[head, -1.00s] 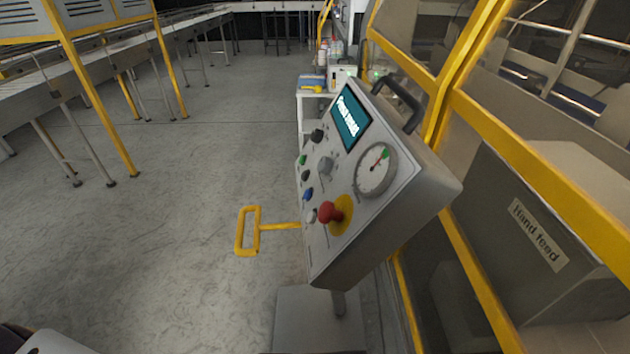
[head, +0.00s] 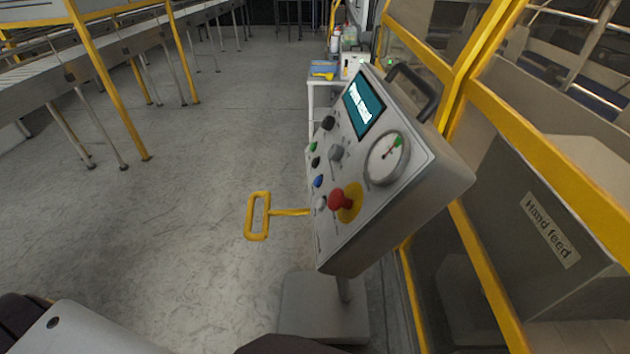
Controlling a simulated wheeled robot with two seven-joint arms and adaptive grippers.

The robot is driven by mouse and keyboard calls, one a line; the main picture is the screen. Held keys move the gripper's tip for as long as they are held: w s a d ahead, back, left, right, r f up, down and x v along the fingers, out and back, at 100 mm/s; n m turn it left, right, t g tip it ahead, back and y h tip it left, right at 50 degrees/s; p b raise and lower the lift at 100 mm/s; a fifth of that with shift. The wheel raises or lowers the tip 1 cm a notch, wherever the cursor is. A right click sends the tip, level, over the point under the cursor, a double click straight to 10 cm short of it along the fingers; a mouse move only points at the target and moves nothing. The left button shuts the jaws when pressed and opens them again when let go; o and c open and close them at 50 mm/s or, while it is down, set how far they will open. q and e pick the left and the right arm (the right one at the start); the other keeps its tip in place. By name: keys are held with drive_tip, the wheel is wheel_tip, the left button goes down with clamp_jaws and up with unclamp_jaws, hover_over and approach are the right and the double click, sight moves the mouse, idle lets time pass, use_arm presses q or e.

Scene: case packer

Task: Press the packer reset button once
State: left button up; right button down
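The control panel (head: 385,215) stands tilted on a grey post in the middle of the head view. Its face carries a lit screen (head: 364,105), a round gauge (head: 387,158) and a red mushroom button on a yellow plate (head: 341,199). A blue button (head: 318,181), a white button (head: 321,203), a green button (head: 313,146) and black controls sit to its left and above. The button labels are too small to read, so I cannot tell by label which is the reset. Neither gripper is in view; only parts of my own body show at the bottom edge.
A yellow handle (head: 258,216) sticks out left of the panel. A yellow-framed machine with a "Hand feed" box (head: 550,230) stands close on the right. A white cart (head: 325,85) is behind the panel. A conveyor (head: 90,70) runs at the left, with open floor between.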

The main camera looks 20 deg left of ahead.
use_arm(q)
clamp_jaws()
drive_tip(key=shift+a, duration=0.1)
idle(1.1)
